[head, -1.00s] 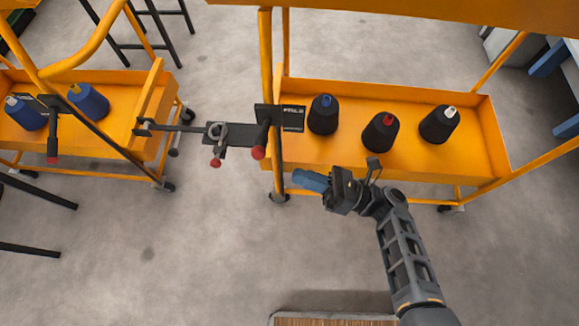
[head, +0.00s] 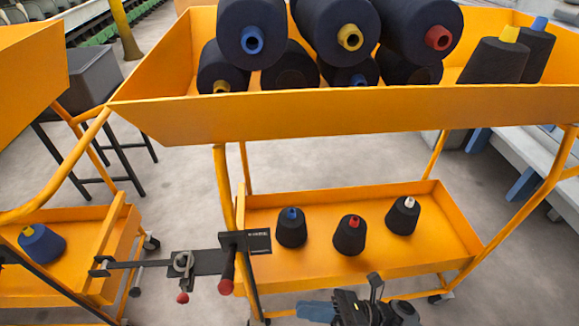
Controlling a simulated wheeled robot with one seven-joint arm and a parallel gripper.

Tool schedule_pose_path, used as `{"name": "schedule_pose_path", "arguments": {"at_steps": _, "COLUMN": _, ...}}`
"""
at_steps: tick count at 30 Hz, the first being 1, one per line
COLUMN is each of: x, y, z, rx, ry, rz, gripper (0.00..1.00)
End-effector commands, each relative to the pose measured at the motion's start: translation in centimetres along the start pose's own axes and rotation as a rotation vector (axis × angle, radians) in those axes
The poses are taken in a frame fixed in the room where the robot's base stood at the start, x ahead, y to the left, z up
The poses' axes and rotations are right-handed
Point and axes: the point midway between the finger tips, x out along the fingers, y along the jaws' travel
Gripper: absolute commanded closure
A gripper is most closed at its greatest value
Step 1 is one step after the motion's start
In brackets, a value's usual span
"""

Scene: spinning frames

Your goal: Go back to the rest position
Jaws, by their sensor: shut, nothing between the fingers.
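My gripper (head: 318,312) is at the bottom edge of the head view, in front of the lower tray of the orange cart. Its blue fingers point left and look shut, with nothing between them. Most of my arm is out of the picture below. The lower tray (head: 400,255) holds three dark cones standing upright: one with a blue tip (head: 291,228), one with a red tip (head: 350,235) and one with a white tip (head: 403,216). My gripper is apart from them.
The cart's upper tray (head: 330,112) holds several dark spools with coloured cores. A second orange cart (head: 75,275) stands at left with a blue cone (head: 41,244). A dark coupling bar (head: 205,262) with red knobs lies between the carts. Grey machines stand at far right.

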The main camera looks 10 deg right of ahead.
Motion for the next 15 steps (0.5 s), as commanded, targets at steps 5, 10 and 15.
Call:
{"name": "schedule_pose_path", "arguments": {"at_steps": 5, "x": -0.1, "y": 0.3, "z": -0.9, "rx": -0.013, "ry": 0.026, "rz": -0.019, "gripper": 1.00}}
{"name": "schedule_pose_path", "arguments": {"at_steps": 10, "x": -1.3, "y": 1.9, "z": -6.3, "rx": -0.129, "ry": 0.210, "rz": -0.138, "gripper": 1.00}}
{"name": "schedule_pose_path", "arguments": {"at_steps": 15, "x": -4.6, "y": 4.9, "z": -13.1, "rx": -0.370, "ry": 0.532, "rz": -0.276, "gripper": 1.00}}
